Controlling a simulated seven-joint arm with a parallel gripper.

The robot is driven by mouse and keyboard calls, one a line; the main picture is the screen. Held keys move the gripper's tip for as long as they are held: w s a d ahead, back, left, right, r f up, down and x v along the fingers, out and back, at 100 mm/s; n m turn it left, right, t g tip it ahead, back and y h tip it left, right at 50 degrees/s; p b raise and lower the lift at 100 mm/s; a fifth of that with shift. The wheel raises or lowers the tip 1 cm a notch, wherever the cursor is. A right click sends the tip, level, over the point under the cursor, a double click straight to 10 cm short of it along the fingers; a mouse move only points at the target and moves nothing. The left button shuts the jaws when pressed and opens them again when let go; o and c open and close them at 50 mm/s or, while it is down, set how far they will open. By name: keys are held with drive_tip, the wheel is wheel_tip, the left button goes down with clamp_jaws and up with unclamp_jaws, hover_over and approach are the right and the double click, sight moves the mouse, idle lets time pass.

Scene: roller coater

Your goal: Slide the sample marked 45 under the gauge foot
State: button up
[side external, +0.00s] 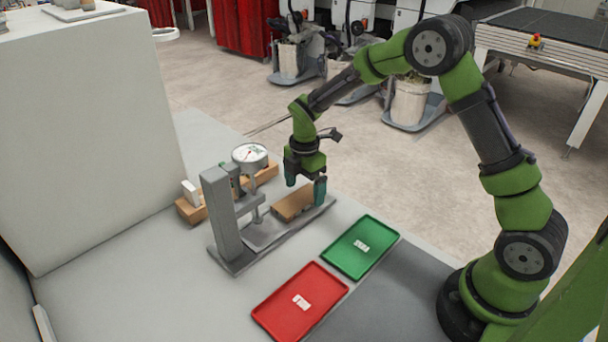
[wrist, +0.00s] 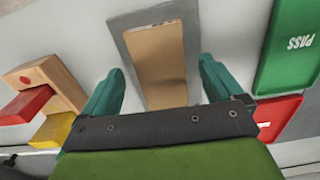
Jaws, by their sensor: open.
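A flat brown sample (side external: 293,204) lies on the grey base plate (side external: 262,236) of the gauge, to the right of the gauge foot (side external: 257,213). No number on it can be read. The gauge has a round white dial (side external: 249,153) on a grey stand (side external: 224,212). My gripper (side external: 305,186) is open and low over the sample, with a teal finger on either side. In the wrist view, the sample (wrist: 160,60) lies between the spread fingers of my gripper (wrist: 160,82), with gaps showing beside it. The gauge foot cannot be made out there.
A green tray (side external: 385,237) marked PASS and a red tray (side external: 271,318) lie at the front right. A wooden rack (side external: 190,212) stands behind the gauge. Wood, red and yellow blocks (wrist: 58,128) show at the wrist view's left. A tall white box (side external: 90,140) stands at left.

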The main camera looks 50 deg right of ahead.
drive_tip(key=shift+f, duration=0.75)
drive_tip(key=c, duration=1.2)
drive_tip(key=shift+a, duration=0.15)
